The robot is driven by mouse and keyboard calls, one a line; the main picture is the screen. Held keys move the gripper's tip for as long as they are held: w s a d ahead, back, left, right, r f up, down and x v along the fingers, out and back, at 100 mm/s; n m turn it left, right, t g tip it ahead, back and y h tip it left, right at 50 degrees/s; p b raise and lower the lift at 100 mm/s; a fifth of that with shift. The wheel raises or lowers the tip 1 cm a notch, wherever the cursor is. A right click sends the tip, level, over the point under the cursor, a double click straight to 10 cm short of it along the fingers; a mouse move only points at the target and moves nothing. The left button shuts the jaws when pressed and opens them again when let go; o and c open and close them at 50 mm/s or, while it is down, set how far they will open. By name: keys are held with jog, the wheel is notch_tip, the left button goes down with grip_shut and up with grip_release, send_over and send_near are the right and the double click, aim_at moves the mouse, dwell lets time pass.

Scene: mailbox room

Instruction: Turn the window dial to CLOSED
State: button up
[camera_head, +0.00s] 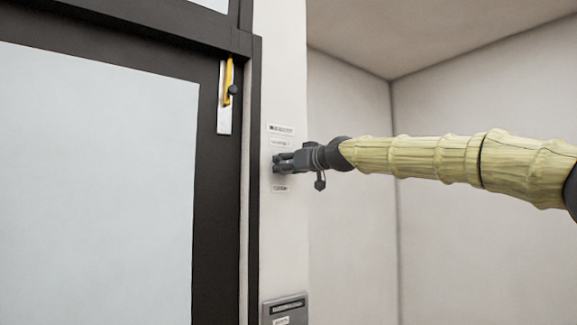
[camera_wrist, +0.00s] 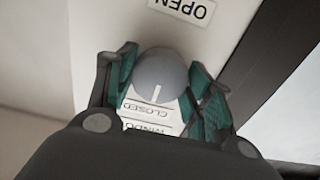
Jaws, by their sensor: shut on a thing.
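The window dial (camera_wrist: 161,75) is a round grey knob on the white wall post. It sits between my gripper's fingers (camera_wrist: 161,82), which are shut on it from both sides. A thin white line on the dial points down in the wrist view, towards the upside-down CLOSED label (camera_wrist: 154,108). The OPEN label (camera_wrist: 182,8) is on the opposite side, at the top. In the head view my gripper (camera_head: 277,163) is pressed up to the post and hides the dial; labels there are too small to read.
A dark-framed window (camera_head: 90,180) fills the left of the head view, with a yellow handle (camera_head: 228,80) on a white plate on its frame. A grey panel (camera_head: 285,309) is on the post below. Bare wall corner lies to the right.

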jog(key=o, duration=1.1)
jog(key=shift+c, duration=0.2)
jog(key=shift+s+d, duration=0.1)
jog(key=v, duration=1.1)
jog(key=shift+s+d, duration=0.25)
